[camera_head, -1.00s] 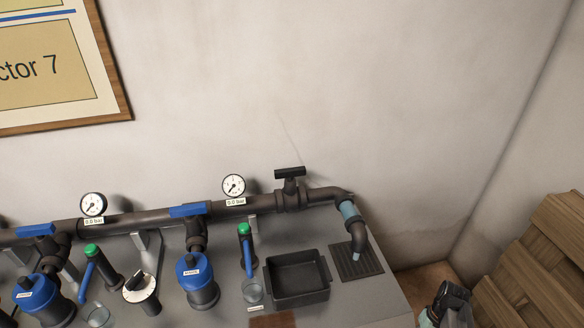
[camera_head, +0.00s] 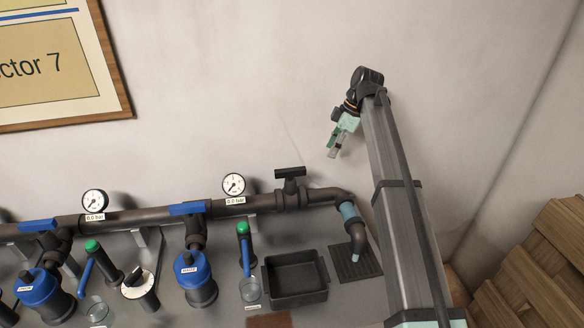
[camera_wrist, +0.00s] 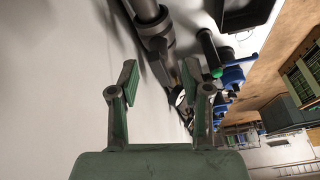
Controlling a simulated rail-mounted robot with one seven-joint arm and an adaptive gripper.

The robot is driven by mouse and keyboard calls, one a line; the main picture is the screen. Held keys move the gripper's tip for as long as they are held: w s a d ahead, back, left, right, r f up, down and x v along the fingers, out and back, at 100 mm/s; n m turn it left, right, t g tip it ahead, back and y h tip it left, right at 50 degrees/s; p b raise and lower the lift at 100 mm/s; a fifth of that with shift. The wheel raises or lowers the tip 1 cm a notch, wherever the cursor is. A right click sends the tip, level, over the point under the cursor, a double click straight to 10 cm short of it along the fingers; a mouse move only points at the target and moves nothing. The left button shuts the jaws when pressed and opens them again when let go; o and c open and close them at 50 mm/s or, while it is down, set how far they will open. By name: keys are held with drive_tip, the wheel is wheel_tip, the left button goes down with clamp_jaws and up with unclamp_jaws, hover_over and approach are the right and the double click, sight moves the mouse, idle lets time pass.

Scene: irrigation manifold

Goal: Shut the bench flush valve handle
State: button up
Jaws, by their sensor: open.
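The flush valve handle (camera_head: 290,173) is a dark T-shaped bar on top of a valve body near the right end of the pipe. In the head view its bar lies roughly along the pipe. My gripper (camera_head: 334,153) hangs in the air above and to the right of the handle, apart from it, with its fingers pointing down. In the wrist view my gripper (camera_wrist: 160,84) has its two green-padded fingers spread wide with nothing held. Dark pipework (camera_wrist: 150,25) shows beyond the fingertips there; I cannot clearly tell the handle from it.
The pipe (camera_head: 130,216) runs along the wall with blue handles and gauges (camera_head: 234,184). Below its bent outlet (camera_head: 357,232) is a drain grate (camera_head: 352,262), beside a black tray (camera_head: 296,278). Wooden slats (camera_head: 545,265) stand at right.

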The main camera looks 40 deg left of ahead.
drive_tip(key=s+a+r+n, duration=0.3)
drive_tip(key=a+r, duration=0.3)
drive_tip(key=r, duration=0.2)
drive_tip(key=p, duration=0.5)
approach(291, 170)
drive_tip(key=x, duration=0.9)
drive_tip(key=shift+a, duration=0.15)
clamp_jaws()
